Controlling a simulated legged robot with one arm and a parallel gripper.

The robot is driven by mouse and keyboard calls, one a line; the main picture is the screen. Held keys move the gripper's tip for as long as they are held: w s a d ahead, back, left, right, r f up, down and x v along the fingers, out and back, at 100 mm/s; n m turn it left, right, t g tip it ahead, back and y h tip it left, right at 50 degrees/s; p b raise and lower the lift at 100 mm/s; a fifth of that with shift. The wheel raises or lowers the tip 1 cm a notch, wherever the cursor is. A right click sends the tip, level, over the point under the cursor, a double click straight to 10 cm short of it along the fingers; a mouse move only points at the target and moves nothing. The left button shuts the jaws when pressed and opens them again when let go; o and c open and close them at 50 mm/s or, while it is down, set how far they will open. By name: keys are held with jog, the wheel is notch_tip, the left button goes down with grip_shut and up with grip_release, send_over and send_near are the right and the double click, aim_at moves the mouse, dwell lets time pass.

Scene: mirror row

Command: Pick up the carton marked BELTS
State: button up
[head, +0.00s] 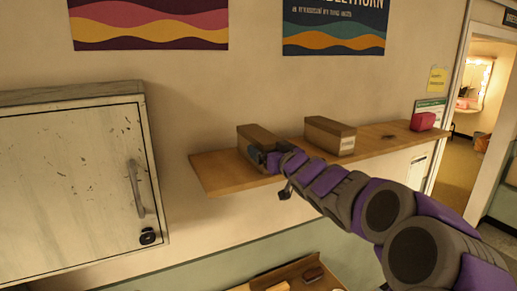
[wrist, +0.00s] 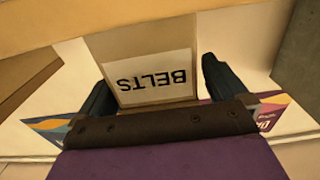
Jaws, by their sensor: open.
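The carton marked BELTS (wrist: 150,77) shows in the wrist view, its white label upside down. My gripper (wrist: 157,82) is open, with one dark finger at each side of this carton's labelled end. I cannot tell whether the fingers touch it. In the head view, a brown carton (head: 258,133) sits at the left part of the wall shelf (head: 215,176), with my gripper (head: 262,158) at its front end. Its label is hidden there by my gripper.
A second brown carton (head: 329,134) with a small pale label sits to the right on the shelf. A pink-red box (head: 423,121) is at the shelf's right end. A pale cabinet (head: 75,185) hangs at left. A doorway (head: 475,130) opens at right.

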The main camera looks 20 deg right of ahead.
jog(key=w, duration=0.2)
jog(key=shift+w+f, duration=0.1)
jog(key=shift+w, duration=0.3)
jog(key=shift+s+d, duration=0.15)
jog(key=shift+s, duration=0.05)
jog(key=shift+c, duration=0.7)
jog(key=c, duration=1)
